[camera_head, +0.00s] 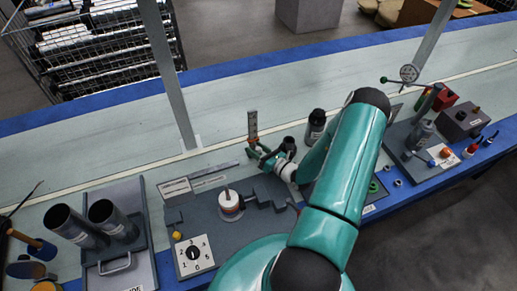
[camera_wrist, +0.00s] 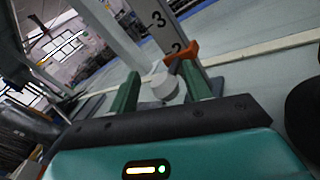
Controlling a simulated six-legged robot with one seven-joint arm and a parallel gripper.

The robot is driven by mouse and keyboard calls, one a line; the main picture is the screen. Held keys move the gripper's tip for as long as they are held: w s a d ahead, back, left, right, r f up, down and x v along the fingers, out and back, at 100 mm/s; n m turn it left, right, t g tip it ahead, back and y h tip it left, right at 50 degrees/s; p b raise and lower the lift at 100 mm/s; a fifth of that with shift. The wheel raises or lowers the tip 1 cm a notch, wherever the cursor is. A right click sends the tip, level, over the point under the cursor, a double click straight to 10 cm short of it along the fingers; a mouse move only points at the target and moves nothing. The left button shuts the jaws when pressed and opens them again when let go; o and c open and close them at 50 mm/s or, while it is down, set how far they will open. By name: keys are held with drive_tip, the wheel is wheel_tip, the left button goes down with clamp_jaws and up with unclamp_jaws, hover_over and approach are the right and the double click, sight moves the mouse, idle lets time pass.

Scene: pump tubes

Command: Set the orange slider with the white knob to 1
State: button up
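An upright grey scale post (camera_head: 252,125) with dark numerals stands on the workbench; in the wrist view this post (camera_wrist: 158,20) shows a 3 with a 2 below it. The orange slider (camera_wrist: 182,54) sits on the post just below the 2. Its white knob (camera_wrist: 163,88) sticks out towards me. My gripper (camera_wrist: 160,74) is open, with its green fingers on either side of the knob. A gap shows at the left finger; the knob is nearer the right finger.
A dark bottle (camera_head: 315,125) stands right of the post. Two dark tubes (camera_head: 75,225) stand at left. A metal upright (camera_head: 172,75) rises behind.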

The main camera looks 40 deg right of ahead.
drive_tip(key=shift+d, duration=0.15)
drive_tip(key=shift+s+d, duration=0.15)
drive_tip(key=shift+s, duration=0.35)
drive_tip(key=v, duration=1.2)
drive_tip(key=shift+s, duration=0.4)
